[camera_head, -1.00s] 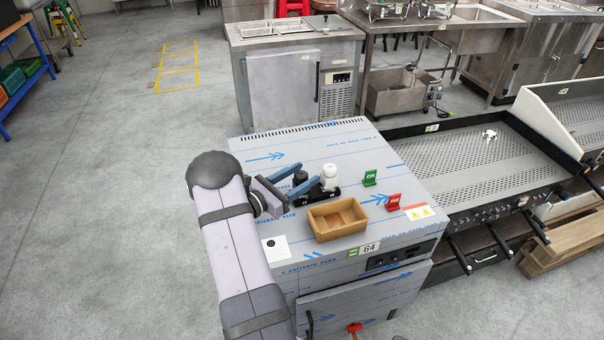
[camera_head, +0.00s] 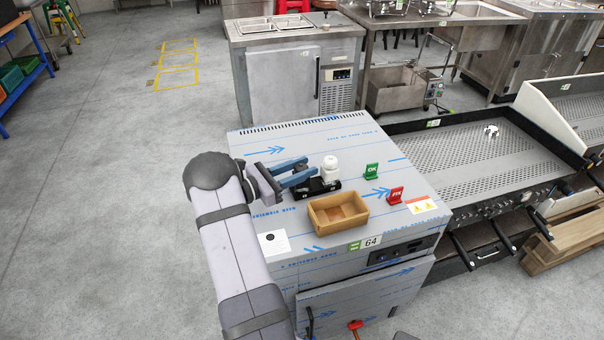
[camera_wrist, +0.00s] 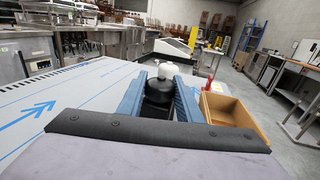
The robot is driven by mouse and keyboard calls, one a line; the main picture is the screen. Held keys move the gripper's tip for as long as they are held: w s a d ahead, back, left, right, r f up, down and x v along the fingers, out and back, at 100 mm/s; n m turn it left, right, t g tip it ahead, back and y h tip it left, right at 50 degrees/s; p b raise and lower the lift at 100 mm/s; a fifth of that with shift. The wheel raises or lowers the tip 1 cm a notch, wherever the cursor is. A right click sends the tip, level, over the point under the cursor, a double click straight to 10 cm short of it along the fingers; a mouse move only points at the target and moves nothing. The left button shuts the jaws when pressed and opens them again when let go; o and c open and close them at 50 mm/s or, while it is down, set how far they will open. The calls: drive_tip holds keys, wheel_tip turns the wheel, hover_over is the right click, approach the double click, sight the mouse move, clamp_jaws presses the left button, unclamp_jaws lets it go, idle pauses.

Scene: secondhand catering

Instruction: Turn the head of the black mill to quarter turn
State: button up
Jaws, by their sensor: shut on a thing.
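The black mill (camera_wrist: 158,90) shows in the wrist view between my two blue fingers, with its dark rounded head uppermost. My gripper (camera_head: 307,170) is shut on the mill's head, the fingers lying level along both sides. In the head view the fingers hide most of the mill. The white mill (camera_head: 330,168) stands upright just beyond the fingertips, in a black holder (camera_head: 322,187). It also shows behind the black mill in the wrist view (camera_wrist: 167,69). The head's turn angle cannot be read.
An open wooden box (camera_head: 338,213) sits in front of the mills. A green sign (camera_head: 372,174) and a red sign (camera_head: 394,196) stand to the right on the film-covered steel top (camera_head: 270,219). The top's back part is clear.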

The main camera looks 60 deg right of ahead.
sight(295, 171)
drive_tip(key=shift+g, duration=0.3)
drive_tip(key=o, duration=1)
drive_tip(key=shift+o, duration=0.2)
drive_tip(key=b+v, duration=0.1)
drive_tip(key=v, duration=0.4)
drive_tip(key=shift+w+a+b, duration=0.15)
drive_tip(key=shift+a+b, duration=0.05)
drive_tip(key=shift+b, duration=0.15)
drive_tip(key=shift+v, duration=0.95)
drive_tip(key=shift+r, duration=0.15)
